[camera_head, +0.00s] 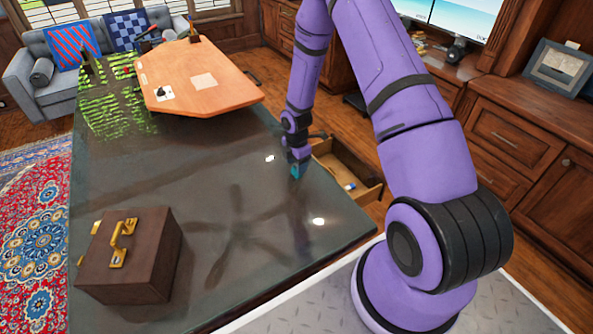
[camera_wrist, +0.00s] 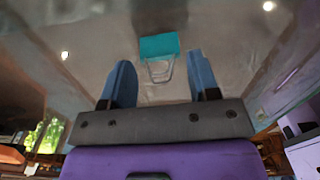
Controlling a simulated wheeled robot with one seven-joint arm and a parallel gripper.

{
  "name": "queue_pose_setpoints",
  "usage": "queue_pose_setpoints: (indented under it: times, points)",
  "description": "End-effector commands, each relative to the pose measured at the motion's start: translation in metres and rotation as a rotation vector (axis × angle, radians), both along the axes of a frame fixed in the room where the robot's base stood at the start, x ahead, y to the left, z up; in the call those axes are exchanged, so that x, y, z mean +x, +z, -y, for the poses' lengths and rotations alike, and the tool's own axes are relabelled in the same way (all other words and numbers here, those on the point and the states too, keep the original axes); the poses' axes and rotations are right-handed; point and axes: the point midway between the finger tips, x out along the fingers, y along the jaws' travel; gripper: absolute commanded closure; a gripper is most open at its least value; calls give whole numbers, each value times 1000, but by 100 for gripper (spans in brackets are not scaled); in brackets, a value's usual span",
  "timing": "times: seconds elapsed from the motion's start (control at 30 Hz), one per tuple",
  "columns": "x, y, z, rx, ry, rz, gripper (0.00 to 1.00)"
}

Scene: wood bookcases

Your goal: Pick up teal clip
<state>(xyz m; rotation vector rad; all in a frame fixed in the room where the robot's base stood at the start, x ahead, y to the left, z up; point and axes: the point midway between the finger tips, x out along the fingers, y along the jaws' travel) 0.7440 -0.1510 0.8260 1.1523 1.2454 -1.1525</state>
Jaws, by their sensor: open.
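The teal clip (camera_wrist: 159,46) lies on the dark glossy tabletop, with its wire handle loop pointing toward my gripper in the wrist view. My gripper (camera_wrist: 161,75) is open, its two blue fingers on either side of the wire loop and apart from it in the picture. The teal body is just beyond the fingertips. In the head view my gripper (camera_head: 296,170) points down low over the table near its right edge. I cannot tell the clip apart from the blue fingertips there.
A brown case with gold fittings (camera_head: 130,258) stands at the table's front left. A wooden board (camera_head: 193,85) with small items lies toward the back. An open drawer (camera_head: 345,178) is just right of the table edge. The tabletop's middle is clear.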

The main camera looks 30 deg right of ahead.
Motion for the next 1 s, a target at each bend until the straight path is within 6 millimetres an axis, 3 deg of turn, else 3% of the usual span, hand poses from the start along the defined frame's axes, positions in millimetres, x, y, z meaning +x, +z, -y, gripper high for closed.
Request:
queue_pose_setpoints:
  times: [0.33,0.5,1.0]
  points:
    - [0,-9,0,0,1,0,45]
    - [0,-8,0,0,1,1,78]
    - [1,-3,0,0,0,2,79]
